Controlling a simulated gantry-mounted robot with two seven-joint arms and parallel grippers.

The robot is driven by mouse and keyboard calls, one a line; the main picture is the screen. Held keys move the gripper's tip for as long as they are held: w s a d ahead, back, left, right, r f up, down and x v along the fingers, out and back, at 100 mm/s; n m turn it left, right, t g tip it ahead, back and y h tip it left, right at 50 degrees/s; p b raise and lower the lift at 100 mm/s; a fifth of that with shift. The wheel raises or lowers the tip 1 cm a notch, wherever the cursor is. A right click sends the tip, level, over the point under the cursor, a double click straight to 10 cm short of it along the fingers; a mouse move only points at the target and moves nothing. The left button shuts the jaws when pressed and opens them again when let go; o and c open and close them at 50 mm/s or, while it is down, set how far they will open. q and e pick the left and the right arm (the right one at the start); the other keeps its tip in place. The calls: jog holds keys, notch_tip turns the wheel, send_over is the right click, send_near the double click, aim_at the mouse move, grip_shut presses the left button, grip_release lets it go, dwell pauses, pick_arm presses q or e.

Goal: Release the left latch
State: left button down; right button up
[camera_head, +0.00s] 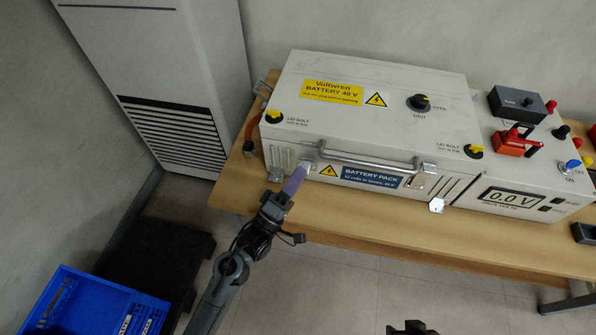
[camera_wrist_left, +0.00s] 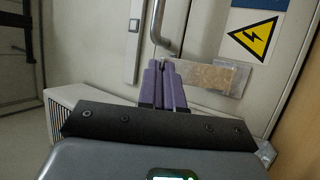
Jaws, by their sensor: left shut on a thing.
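The grey battery box (camera_head: 370,100) stands on a wooden table. The left latch is a small brushed-metal plate low on the box front, by the left end of the handle; it shows in the left wrist view (camera_wrist_left: 208,77). My left gripper (camera_head: 298,172), with purple fingers, reaches it from the front and is shut at the latch. The fingers (camera_wrist_left: 160,68) hide the gripped part. The steel handle (camera_head: 365,160) runs across the front above. A similar metal plate, the right latch (camera_head: 415,183), sits near the handle's right end. A dark part of what seems my right gripper (camera_head: 408,328) shows at the bottom edge.
A yellow warning triangle (camera_wrist_left: 254,38) is right of the latch. Black-yellow lid bolts (camera_head: 273,117) sit on the lid. A meter panel (camera_head: 513,198) with a red switch (camera_head: 515,140) is at right. A blue crate (camera_head: 95,305) lies at lower left. The floor in front is clear.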

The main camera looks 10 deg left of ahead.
pick_arm(q)
jog(key=shift+s+f, duration=0.25)
jog(key=shift+f, duration=0.4)
jog(key=c, duration=1.3)
grip_release()
jog(key=shift+r, duration=0.15)
jog(key=shift+s+a, duration=0.2)
jog(key=shift+s, duration=0.15)
jog(key=p+v, duration=0.3)
jog(key=v, duration=0.7)
